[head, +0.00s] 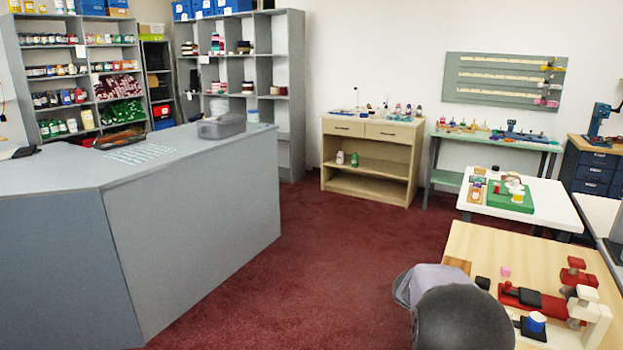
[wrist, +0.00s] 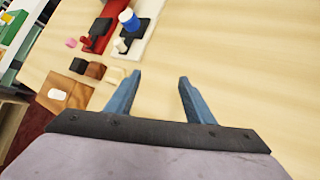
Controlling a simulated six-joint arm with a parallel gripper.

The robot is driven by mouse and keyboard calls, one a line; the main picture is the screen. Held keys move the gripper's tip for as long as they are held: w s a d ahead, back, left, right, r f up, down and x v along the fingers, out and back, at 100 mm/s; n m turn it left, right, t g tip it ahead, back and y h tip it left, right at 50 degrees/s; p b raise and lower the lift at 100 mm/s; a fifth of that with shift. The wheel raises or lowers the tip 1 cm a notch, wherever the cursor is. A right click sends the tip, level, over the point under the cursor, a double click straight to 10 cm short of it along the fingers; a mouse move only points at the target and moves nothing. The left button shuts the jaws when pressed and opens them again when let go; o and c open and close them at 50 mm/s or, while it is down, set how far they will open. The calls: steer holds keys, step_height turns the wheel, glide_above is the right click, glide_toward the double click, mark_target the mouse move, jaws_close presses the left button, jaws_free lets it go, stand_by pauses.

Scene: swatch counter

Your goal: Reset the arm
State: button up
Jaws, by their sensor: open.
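My gripper (wrist: 160,92) shows in the wrist view with its two blue-grey fingers spread apart. It is open, with only bare table surface between the fingers. It is over the pale wooden table (wrist: 250,70), to the near side of the things on it. In the head view, rounded grey and black parts of my own arm stand at the lower middle, in front of the table (head: 520,252). The fingers cannot be made out there.
A grey counter (head: 200,220) stands left; red carpet (head: 330,250) lies clear between.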

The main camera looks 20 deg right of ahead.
steer(key=a+m+t+y, duration=0.1)
steer(key=a+m, duration=0.1)
steer(key=a, duration=0.2)
steer(key=w+a+f+m+y, duration=0.1)
steer(key=a+m+y, duration=0.1)
steer(key=a+m, duration=0.1)
steer(key=w+a+m+t+y+b, duration=0.1)
steer(key=a+m, duration=0.1)
steer(key=a, duration=0.3)
steer(key=shift+f+m+t, duration=0.2)
steer(key=shift+m+t, duration=0.1)
steer(key=a+m+t+y, duration=0.1)
steer(key=a+m+y, duration=0.2)
steer(key=a, duration=0.6)
steer(key=s+a+f+g+y+p, duration=0.1)
steer(key=s+a+f, duration=0.2)
steer(key=s+a, duration=0.4)
steer(key=s+a+f+g+y+p, duration=0.1)
steer(key=s+a+f+p, duration=0.1)
steer(key=s+a, duration=0.5)
step_height(320, 180, up, 13)
steer(key=a+p, duration=0.1)
steer(key=p, duration=1.1)
steer(key=shift+a+f+n+g+p, duration=0.2)
steer(key=shift+n+g+p, duration=0.1)
steer(key=shift+p, duration=0.05)
steer(key=shift+s+f, duration=0.1)
